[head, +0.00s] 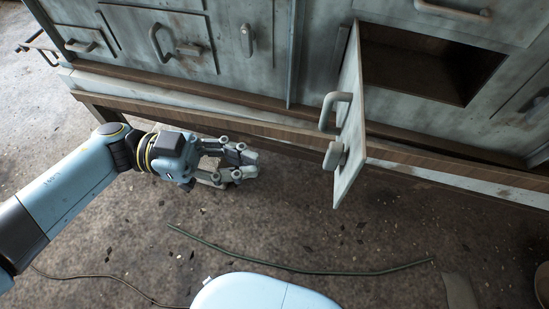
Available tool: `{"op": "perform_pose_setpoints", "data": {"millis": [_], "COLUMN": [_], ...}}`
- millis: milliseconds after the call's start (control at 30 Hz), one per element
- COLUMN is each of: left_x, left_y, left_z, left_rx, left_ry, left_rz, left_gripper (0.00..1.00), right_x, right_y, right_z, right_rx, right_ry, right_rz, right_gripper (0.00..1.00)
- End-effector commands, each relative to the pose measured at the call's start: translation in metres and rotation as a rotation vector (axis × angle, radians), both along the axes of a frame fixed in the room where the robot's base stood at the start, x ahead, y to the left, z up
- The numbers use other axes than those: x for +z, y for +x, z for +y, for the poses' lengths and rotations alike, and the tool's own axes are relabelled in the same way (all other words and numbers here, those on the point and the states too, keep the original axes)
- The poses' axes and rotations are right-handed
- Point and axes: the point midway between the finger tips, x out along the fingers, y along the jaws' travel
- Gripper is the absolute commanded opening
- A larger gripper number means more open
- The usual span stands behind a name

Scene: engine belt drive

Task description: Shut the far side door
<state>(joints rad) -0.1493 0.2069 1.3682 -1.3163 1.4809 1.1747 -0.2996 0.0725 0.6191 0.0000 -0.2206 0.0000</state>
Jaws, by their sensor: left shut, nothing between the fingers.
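A grey-green side door (352,118) stands swung open out of the cabinet front, seen nearly edge-on right of centre. It carries a bent bar handle (330,110) and a smaller knob-like latch (334,156). Behind it a brown, empty-looking compartment (405,60) is open. My left gripper (250,164) comes in from the left, shut and empty, in front of the cabinet's lower edge. It is left of the open door and apart from it. My right gripper is not in view.
The cabinet front (230,65) has other closed doors with handles (160,42), and a wooden ledge (230,112) runs along its bottom. A green cable (300,270) lies on the dirty floor. My pale blue base shows at the bottom. The floor between gripper and door is clear.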

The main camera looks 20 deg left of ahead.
Motion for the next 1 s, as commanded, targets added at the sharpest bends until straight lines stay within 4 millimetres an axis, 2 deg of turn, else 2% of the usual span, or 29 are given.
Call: {"op": "perform_pose_setpoints", "data": {"millis": [100,400,500,700,1000], "left_x": [0.002,0.002,0.001,0.001,0.001], "left_y": [0.004,0.013,0.015,0.017,0.018], "left_z": [-0.024,-0.087,-0.103,-0.121,-0.124], "left_rx": [0.002,0.003,0.003,0.003,0.003], "left_ry": [-0.007,-0.007,-0.006,-0.004,-0.002], "left_rz": [-0.002,0.0,0.0,0.0,0.001], "left_gripper": [0.0,0.0,0.0,0.0,0.0], "right_x": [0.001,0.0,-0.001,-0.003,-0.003], "right_y": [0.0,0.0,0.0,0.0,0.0], "right_z": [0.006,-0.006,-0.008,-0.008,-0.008], "right_rx": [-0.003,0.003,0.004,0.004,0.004], "right_ry": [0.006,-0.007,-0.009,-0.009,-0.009], "right_rz": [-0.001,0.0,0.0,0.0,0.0], "right_gripper": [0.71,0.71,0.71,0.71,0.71]}}
